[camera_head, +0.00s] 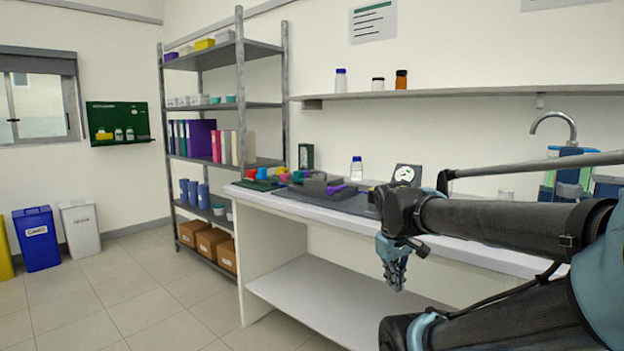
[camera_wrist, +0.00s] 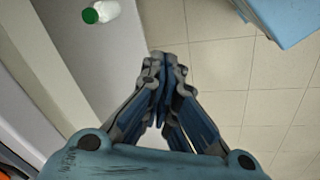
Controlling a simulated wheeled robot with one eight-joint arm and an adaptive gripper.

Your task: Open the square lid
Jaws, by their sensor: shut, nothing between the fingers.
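A dark grey fixture (camera_head: 318,184) with a purple piece (camera_head: 335,190) on it sits on the white bench (camera_head: 292,202) in the head view. It is small and distant there, and I cannot tell which part is a square lid. My gripper (camera_head: 394,284) hangs in front of the bench, right of the fixture and lower than the bench top, clear of it. In the wrist view my gripper (camera_wrist: 167,62) points ahead with its fingers together and nothing between them. The wrist view does not show the fixture.
Coloured small items (camera_head: 268,174) and a blue-capped bottle (camera_head: 356,169) stand on the bench. A gauge-like box (camera_head: 406,174) is behind my arm. A green-capped white bottle (camera_wrist: 101,12) shows in the wrist view. A metal shelf (camera_head: 240,95) stands left; the tiled floor (camera_head: 140,290) is clear.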

